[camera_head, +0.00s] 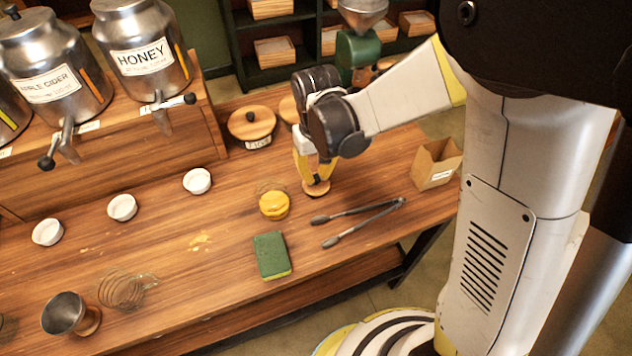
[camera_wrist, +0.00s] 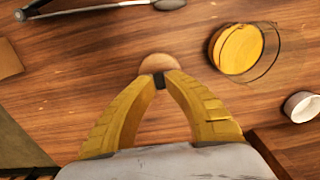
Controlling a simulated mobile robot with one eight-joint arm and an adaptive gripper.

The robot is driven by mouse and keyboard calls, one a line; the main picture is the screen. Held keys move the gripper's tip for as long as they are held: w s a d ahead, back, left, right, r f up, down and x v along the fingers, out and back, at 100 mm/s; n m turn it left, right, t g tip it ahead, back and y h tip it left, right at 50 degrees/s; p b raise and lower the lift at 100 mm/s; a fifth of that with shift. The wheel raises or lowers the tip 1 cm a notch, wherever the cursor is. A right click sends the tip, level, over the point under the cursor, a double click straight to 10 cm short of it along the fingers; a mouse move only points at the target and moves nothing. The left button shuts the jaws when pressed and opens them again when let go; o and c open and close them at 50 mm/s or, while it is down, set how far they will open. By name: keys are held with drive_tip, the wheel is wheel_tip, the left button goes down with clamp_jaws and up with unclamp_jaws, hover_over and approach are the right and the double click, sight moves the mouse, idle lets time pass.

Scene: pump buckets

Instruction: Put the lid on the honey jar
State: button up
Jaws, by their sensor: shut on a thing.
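The lid (camera_head: 317,189) is a small round wooden disc. It also shows in the wrist view (camera_wrist: 160,61), with its dark knob between the fingertips. My gripper (camera_head: 314,178) is shut on that knob. The lid is low over the table, and I cannot tell whether it touches the wood. The honey jar (camera_head: 274,206) is a small glass with yellow contents and stands just left of the gripper. In the wrist view the jar (camera_wrist: 238,50) is to the upper right of the fingers, apart from the lid, and its top looks uncovered.
Tongs (camera_head: 360,209) lie right of the jar, and a green sponge (camera_head: 271,255) lies in front of it. A cardboard box (camera_head: 436,164) stands at the right. A wooden-lidded container (camera_head: 251,123) and a steel honey dispenser (camera_head: 142,50) are behind. White cups (camera_head: 197,181) stand left.

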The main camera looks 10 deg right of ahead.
sight(316, 177)
drive_tip(key=shift+r+p, duration=1.25)
drive_tip(key=shift+r, duration=0.6)
clamp_jaws()
